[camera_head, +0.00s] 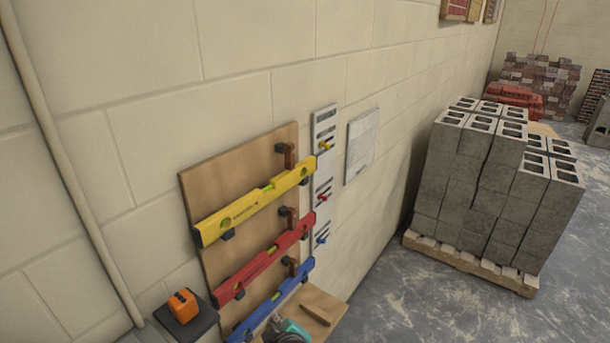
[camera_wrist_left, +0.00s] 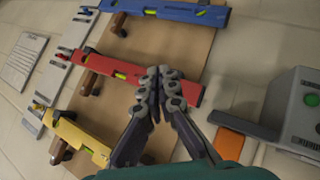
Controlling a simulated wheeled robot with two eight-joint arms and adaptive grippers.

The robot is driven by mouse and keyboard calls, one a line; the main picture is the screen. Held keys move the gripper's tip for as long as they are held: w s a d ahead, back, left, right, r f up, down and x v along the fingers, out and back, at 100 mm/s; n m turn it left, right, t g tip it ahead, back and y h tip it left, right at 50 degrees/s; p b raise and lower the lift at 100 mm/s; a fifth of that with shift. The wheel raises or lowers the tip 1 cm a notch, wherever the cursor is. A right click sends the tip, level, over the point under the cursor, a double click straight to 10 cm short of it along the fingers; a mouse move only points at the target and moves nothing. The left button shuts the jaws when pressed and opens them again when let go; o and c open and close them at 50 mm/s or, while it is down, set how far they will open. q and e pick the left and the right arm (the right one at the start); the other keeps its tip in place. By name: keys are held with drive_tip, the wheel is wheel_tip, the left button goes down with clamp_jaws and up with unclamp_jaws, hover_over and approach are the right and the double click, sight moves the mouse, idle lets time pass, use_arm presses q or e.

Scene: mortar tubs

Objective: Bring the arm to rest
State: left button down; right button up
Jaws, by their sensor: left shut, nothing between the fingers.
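My left gripper (camera_head: 277,322) shows only in part at the bottom edge of the head view, teal with grey fingers. In the left wrist view its two grey fingers (camera_wrist_left: 161,88) meet at the tips and hold nothing. They appear in front of the wooden board (camera_head: 195,192) and overlap the red level (camera_wrist_left: 118,70); I cannot tell the gap. The yellow level (camera_head: 255,203), red level (camera_head: 264,258) and blue level (camera_head: 272,300) sit tilted on dark holders on the board. My right gripper is in neither view.
An orange tool (camera_head: 183,306) sits on a dark shelf at lower left. A grey device (camera_wrist_left: 292,108) stands right in the wrist view. A small wooden shelf (camera_head: 325,300) juts below the levels. Stacked grey blocks (camera_head: 470,165) stand on a pallet at right. Floor in front is clear.

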use_arm(q)
drive_tip(key=s+a+f+m+g+h+b, duration=0.2)
drive_tip(key=s+a+f+m+h+b, duration=0.1)
drive_tip(key=s+a+f+m+b, duration=0.6)
drive_tip(key=shift+s+a+f+m+g, duration=0.15)
drive_tip(key=shift+a+f+m+g, duration=0.25)
drive_tip(key=shift+a+m, duration=0.9)
drive_tip(key=shift+d, duration=0.2)
